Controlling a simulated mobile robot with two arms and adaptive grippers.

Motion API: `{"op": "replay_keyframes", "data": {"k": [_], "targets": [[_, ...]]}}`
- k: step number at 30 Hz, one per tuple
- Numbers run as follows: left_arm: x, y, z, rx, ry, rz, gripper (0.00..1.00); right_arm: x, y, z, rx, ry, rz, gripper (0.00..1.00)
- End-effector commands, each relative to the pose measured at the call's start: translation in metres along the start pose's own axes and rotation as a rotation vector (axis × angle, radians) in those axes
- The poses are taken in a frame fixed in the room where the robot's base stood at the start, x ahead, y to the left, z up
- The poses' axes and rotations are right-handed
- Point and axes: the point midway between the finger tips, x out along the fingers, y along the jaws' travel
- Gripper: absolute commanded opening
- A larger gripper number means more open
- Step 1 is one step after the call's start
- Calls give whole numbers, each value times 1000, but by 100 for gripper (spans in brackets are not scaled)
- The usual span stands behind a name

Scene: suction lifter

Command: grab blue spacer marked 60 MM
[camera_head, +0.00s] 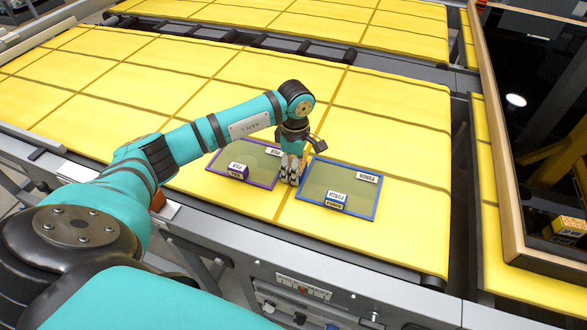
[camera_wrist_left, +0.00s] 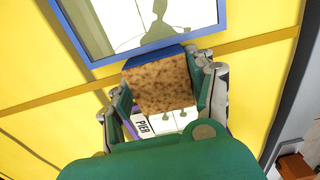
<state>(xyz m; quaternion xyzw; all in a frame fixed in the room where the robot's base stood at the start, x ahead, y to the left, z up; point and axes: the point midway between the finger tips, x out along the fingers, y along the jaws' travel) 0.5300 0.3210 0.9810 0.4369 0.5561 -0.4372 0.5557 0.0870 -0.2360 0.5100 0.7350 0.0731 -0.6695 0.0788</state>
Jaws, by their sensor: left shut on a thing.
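My left gripper (camera_head: 290,175) is low over the yellow surface, between a purple-framed pad and a blue-framed pad. In the left wrist view the gripper (camera_wrist_left: 165,100) is shut on a block (camera_wrist_left: 160,85) with a speckled brown face and a blue edge. This looks like the blue spacer. No 60 MM marking shows on it, and the fingers hide its sides. In the head view the block cannot be made out among the fingers. My right gripper is not in view.
The purple-framed pad (camera_head: 215,160) has PIER labels and a small purple block. The blue-framed pad (camera_head: 312,178) has PORCH labels and a small blue block; its frame also shows in the left wrist view (camera_wrist_left: 75,42). A wood-edged dark panel (camera_head: 500,140) stands at right. Yellow surface behind is clear.

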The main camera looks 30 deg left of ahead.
Motion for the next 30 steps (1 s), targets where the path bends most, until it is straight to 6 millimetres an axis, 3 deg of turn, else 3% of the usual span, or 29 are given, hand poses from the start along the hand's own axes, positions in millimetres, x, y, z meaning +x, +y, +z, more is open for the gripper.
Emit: {"op": "replay_keyframes", "data": {"k": [4,14,21,30], "targets": [[-1,0,0,0,0,1,17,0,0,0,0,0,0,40],[-6,1,0,0,-1,4,17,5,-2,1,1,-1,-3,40],[-33,2,0,0,-1,7,17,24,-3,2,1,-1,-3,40],[-37,-64,27,8,-1,3,17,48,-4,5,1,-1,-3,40]]}}
